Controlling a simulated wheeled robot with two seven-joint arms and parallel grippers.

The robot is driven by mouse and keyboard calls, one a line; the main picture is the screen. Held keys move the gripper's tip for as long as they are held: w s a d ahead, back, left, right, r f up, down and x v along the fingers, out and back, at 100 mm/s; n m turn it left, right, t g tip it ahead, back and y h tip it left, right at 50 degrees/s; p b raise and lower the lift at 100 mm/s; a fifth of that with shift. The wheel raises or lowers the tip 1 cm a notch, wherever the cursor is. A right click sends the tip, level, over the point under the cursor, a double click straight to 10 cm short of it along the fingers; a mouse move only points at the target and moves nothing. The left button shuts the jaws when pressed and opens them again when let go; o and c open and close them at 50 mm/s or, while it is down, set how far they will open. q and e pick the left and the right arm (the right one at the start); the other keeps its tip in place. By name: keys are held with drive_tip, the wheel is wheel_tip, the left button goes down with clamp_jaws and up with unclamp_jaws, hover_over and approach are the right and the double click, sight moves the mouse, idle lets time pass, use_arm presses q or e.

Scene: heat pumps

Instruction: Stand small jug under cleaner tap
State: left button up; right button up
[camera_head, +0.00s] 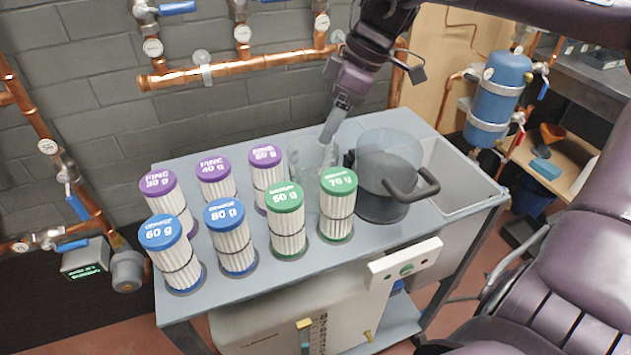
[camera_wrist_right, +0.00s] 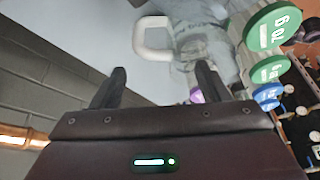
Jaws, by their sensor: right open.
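A clear glass jug (camera_head: 312,165), the smaller of two jugs, stands at the back of the grey bench top, partly hidden by filters. In the right wrist view its pale looped handle (camera_wrist_right: 153,40) lies just ahead of my fingers, with the clear body (camera_wrist_right: 205,42) to the right. My right gripper (camera_head: 332,133) points down over the jug; it is open (camera_wrist_right: 160,72), with nothing between the fingers. A white machine (camera_head: 255,325) sits under the bench. A small brass tap (camera_head: 369,337) shows low on its front; I cannot tell whether this is the cleaner tap. My left gripper is out of view.
A larger dark-tinted jug (camera_head: 382,150) stands right beside the small jug. Several labelled filters, including a green-capped one (camera_head: 338,205), crowd the bench's left and middle. A shallow sink (camera_head: 455,180) is at the right end. Copper pipes (camera_head: 235,68) run along the wall.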

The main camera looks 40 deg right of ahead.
sight(317, 149)
drive_tip(key=shift+w+a+f, duration=0.1)
drive_tip(key=shift+a+f, duration=0.1)
drive_tip(key=shift+f, duration=0.45)
drive_tip(key=x, duration=0.3)
drive_tip(key=b+x, duration=0.1)
drive_tip(key=x, duration=0.1)
drive_tip(key=shift+w+d+f, duration=0.1)
drive_tip(key=shift+d+f, duration=0.05)
drive_tip(key=shift+f, duration=0.2)
drive_tip(key=shift+w+f, duration=0.15)
drive_tip(key=shift+f, duration=0.25)
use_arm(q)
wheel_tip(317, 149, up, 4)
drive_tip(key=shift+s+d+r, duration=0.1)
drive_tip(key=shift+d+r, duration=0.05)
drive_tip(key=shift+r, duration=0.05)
use_arm(e)
clamp_jaws()
